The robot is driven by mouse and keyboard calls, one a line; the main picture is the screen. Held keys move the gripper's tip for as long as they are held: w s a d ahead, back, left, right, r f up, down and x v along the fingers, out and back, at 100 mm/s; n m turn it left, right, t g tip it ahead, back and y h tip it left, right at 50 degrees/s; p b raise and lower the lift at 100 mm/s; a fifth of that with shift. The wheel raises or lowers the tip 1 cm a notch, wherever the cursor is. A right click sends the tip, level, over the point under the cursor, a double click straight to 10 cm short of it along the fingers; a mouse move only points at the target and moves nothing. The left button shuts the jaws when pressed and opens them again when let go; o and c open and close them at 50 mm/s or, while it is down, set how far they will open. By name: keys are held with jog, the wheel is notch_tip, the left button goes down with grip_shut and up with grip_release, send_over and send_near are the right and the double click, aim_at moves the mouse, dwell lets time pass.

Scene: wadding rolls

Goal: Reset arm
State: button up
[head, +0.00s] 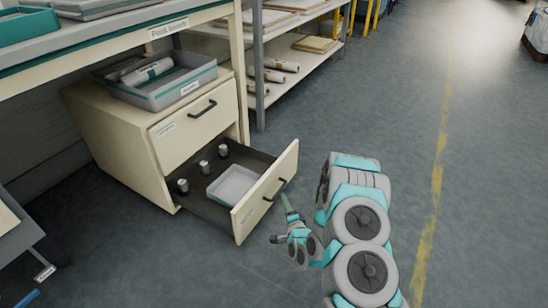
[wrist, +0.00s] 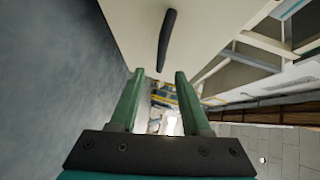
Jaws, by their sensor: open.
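My gripper (head: 282,217) is open and empty, just in front of the open lower drawer's face (head: 266,195). In the wrist view its two green fingers (wrist: 158,105) stand apart, with the drawer's dark handle (wrist: 166,40) ahead of them and not between them. In the head view one finger reaches close to the handle (head: 274,190); I cannot tell whether it touches. The drawer is pulled out and holds a pale tray (head: 233,186) and several small grey cylinders (head: 204,167). My arm comes in from the lower right.
The cream cabinet (head: 120,135) has its upper drawer (head: 195,122) shut, and a grey bin (head: 170,92) with rolls on top. A workbench (head: 110,40) overhangs it. A shelf rack (head: 290,60) stands behind. The floor to the right is clear, with a yellow line (head: 436,180).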

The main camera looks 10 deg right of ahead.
notch_tip(320, 180, up, 9)
jog(key=a+n+g+p, duration=0.2)
jog(key=n+g+p, duration=0.1)
jog(key=n+g, duration=0.15)
jog(key=s+d+r+n+g+p, duration=0.25)
jog(key=s+r+n+g, duration=0.35)
jog(key=r, duration=0.5)
jog(key=s+r+n+g+p, duration=0.1)
jog(key=s+r+g+p, duration=0.1)
jog(key=s+r, duration=0.5)
jog(key=s+r+n+g+h+p, duration=0.1)
jog(key=s+r, duration=0.7)
jog(key=s, duration=1.2)
jog(key=s+d+r+n+g+p, duration=0.1)
jog(key=s+r, duration=0.6)
jog(key=s, duration=0.7)
jog(key=n+g+p, duration=0.1)
jog(key=g+p, duration=0.1)
jog(key=g, duration=0.1)
jog(key=shift+r+g+h, duration=0.35)
jog(key=shift+h, duration=0.05)
